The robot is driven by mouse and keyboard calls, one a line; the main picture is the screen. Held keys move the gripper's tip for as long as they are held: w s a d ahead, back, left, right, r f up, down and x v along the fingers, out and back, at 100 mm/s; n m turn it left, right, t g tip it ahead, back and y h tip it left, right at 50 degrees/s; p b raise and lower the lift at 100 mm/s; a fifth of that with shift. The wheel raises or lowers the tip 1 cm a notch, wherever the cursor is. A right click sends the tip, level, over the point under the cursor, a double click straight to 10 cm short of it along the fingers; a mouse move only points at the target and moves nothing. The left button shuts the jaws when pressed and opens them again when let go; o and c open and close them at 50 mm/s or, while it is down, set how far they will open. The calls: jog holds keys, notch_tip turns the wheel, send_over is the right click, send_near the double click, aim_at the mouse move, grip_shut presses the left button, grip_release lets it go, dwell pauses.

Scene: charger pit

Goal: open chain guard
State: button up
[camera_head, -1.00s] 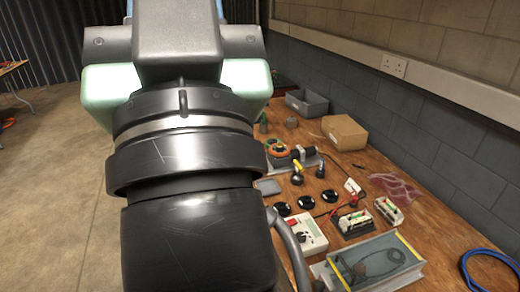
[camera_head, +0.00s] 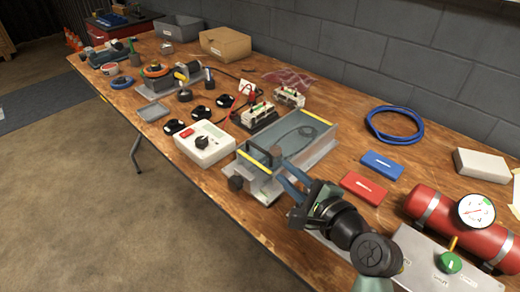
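The chain guard (camera_head: 309,136) is a see-through grey cover with yellow-striped edges on a grey metal base, at mid-table. It looks shut. A dark loop, seemingly the chain, shows through it.
A white control box (camera_head: 205,146) stands left of the guard. Blue (camera_head: 382,165) and red (camera_head: 363,189) blocks lie to its right. A red cylinder with a gauge (camera_head: 447,224) is at far right. A blue cable coil (camera_head: 395,124) lies behind. The table's front edge is close.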

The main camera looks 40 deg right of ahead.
aim_at(264, 153)
jog(key=b+x, duration=0.2)
jog(key=x, duration=1)
jog(key=shift+w, duration=0.2)
jog(key=shift+c, duration=0.2)
grip_shut()
dwell(0.8)
